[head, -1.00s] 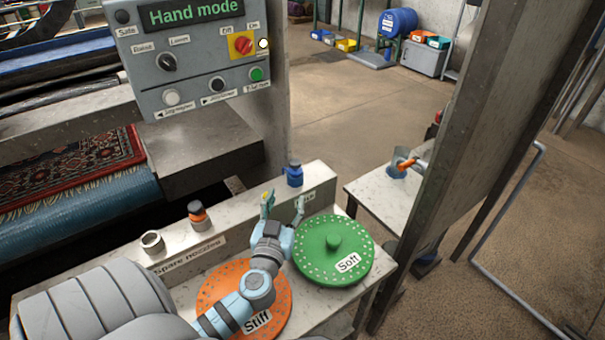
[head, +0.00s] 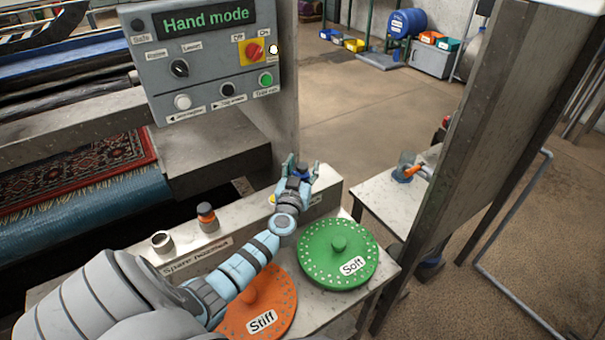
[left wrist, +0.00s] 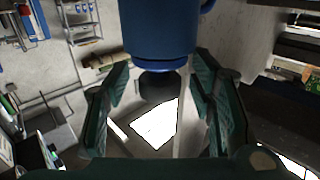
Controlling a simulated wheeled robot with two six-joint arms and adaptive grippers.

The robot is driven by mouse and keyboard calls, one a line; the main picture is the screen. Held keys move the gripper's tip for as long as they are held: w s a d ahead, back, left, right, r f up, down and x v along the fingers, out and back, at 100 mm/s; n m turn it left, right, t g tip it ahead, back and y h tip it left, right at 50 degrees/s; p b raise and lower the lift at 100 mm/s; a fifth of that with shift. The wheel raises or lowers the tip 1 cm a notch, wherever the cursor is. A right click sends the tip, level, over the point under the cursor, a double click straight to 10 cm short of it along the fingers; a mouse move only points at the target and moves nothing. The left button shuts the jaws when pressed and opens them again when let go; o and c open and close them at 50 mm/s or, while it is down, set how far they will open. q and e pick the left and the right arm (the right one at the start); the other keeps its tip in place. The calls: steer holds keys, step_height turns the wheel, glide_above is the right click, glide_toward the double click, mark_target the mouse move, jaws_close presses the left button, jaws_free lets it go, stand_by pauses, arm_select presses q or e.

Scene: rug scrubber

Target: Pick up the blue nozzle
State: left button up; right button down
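The blue nozzle (head: 303,172) stands at the far end of the pale spare-nozzles ledge, partly hidden by my left gripper (head: 303,165). The gripper is open, with one finger on each side of the nozzle. In the left wrist view the nozzle's blue body (left wrist: 163,28) and dark lower end (left wrist: 160,86) show large between the green fingers. A gap shows between the fingers and the nozzle; I cannot tell whether either finger touches it. My right gripper is not in view.
An orange-banded nozzle (head: 207,218) and a pale ring-shaped nozzle (head: 162,242) stand on the ledge (head: 222,240). Green "Soft" (head: 338,265) and orange "Stiff" (head: 275,312) discs lie on the bench. A control panel (head: 205,60) rises behind; a grey post (head: 470,130) stands at right.

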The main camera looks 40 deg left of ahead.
arm_select(q)
jaws_close()
